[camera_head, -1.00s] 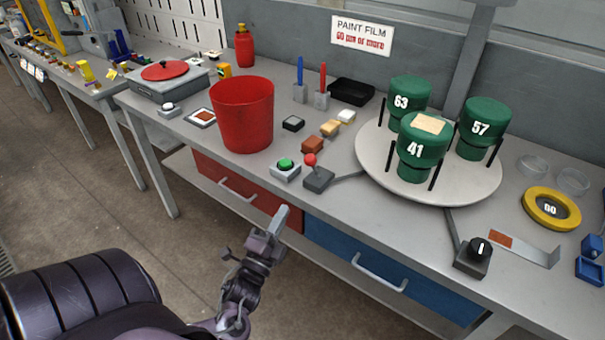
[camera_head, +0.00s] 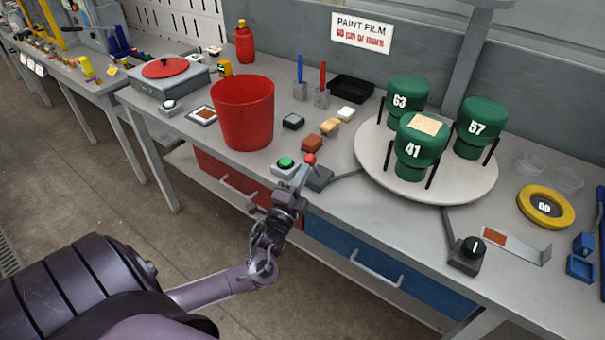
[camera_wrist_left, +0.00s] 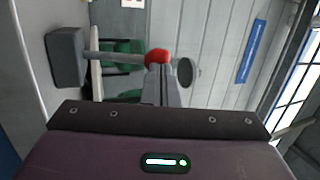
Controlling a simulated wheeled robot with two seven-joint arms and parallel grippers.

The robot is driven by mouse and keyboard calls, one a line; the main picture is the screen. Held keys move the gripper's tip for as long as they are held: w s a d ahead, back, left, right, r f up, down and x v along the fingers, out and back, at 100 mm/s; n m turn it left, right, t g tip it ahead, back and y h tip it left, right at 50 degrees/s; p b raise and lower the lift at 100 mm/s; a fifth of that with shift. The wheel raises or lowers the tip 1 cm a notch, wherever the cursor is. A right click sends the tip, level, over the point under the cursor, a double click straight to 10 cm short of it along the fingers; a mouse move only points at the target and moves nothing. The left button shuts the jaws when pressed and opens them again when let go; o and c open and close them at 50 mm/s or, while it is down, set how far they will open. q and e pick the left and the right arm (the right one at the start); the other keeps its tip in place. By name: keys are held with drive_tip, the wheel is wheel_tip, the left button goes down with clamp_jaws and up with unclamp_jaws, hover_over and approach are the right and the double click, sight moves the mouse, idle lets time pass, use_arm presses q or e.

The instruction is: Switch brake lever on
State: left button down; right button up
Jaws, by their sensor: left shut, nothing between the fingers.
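The lever, a red ball knob (camera_head: 310,159) on a short stick, rises from a dark grey box (camera_head: 320,179) near the bench's front edge. My left gripper (camera_head: 303,170) is shut and empty, its fingertips just in front and to the left of the knob. In the left wrist view the shut fingertips (camera_wrist_left: 159,78) reach up to the red knob (camera_wrist_left: 157,57) and overlap its lower part. The grey stick (camera_wrist_left: 115,57) runs sideways from the box (camera_wrist_left: 67,58). I cannot tell whether the fingers touch the knob. My right gripper is not in view.
A green push button (camera_head: 286,163) sits close left of the lever, partly behind my gripper. A red bucket (camera_head: 243,112) stands behind it. A white turntable (camera_head: 440,190) with green numbered cylinders (camera_head: 418,148) is to the right. A black knob box (camera_head: 466,258) is near the front edge.

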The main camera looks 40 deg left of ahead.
sight(308, 162)
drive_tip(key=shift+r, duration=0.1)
use_arm(q)
drive_tip(key=w+r+g+p, duration=0.1)
drive_tip(key=r+p, duration=0.1)
drive_tip(key=p, duration=0.1)
drive_tip(key=shift+g, duration=0.3)
drive_tip(key=shift+p+x, duration=0.75)
drive_tip(key=shift+p, duration=0.05)
drive_tip(key=d+b+x, duration=0.1)
drive_tip(key=x, duration=0.6)
drive_tip(key=shift+w+d, duration=0.15)
drive_tip(key=shift+w, duration=0.2)
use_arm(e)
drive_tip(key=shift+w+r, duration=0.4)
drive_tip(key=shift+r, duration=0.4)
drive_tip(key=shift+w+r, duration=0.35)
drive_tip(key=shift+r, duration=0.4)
use_arm(q)
drive_tip(key=shift+r, duration=0.1)
drive_tip(key=shift+r, duration=0.1)
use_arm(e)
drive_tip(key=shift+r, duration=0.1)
